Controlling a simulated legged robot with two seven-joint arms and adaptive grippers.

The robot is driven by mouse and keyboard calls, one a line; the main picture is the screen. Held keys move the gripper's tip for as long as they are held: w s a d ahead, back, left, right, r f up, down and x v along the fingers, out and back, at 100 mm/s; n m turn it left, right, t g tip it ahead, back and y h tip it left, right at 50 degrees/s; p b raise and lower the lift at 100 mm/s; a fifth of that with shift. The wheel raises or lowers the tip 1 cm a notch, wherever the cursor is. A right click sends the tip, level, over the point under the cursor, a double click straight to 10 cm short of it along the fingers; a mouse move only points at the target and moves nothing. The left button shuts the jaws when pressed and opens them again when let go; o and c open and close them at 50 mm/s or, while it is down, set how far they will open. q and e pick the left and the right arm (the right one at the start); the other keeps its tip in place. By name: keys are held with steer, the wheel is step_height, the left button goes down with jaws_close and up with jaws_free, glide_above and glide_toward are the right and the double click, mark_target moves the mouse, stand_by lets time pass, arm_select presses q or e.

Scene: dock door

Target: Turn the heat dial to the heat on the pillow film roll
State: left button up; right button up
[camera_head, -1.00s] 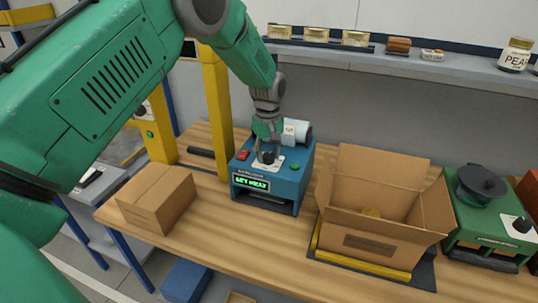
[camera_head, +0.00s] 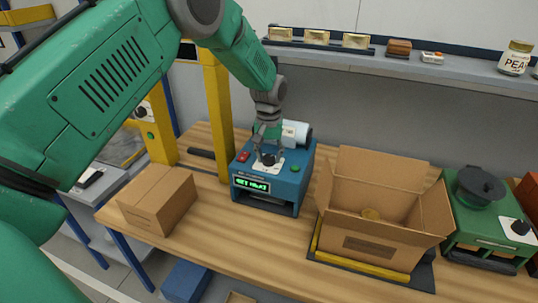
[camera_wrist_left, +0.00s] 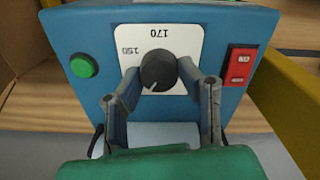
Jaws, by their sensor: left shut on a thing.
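The blue sealing machine (camera_head: 300,178) stands on the bench with a lit green display (camera_head: 251,184) that seems to read SET HEAT. The black heat dial (camera_wrist_left: 158,70) sits on a white plate marked 150 and 170; it also shows in the head view (camera_head: 268,159). Its white pointer line aims down and left in the wrist view. My left gripper (camera_wrist_left: 160,72) is shut on the dial, one finger on each side; it comes from above in the head view (camera_head: 268,150). The pale film roll (camera_head: 296,132) lies behind; its label is too small to read. My right gripper is out of view.
A green button (camera_wrist_left: 83,65) and a red switch (camera_wrist_left: 240,66) flank the dial. A closed carton (camera_head: 155,200) stands left, an open carton (camera_head: 370,244) right. A yellow post (camera_head: 216,110) rises close to my left arm.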

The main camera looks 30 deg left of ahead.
mark_target(268, 156)
arm_select(q)
steer(key=m, duration=0.5)
steer(key=shift+s+d+f, duration=0.1)
steer(key=shift+s+f, duration=0.25)
steer(key=shift+m, duration=0.3)
steer(key=o, duration=1.1)
steer(key=shift+o, duration=0.2)
steer(key=shift+w+r, duration=0.1)
steer(key=shift+w+r, duration=0.1)
steer(key=shift+r, duration=0.35)
step_height(268, 156, up, 11)
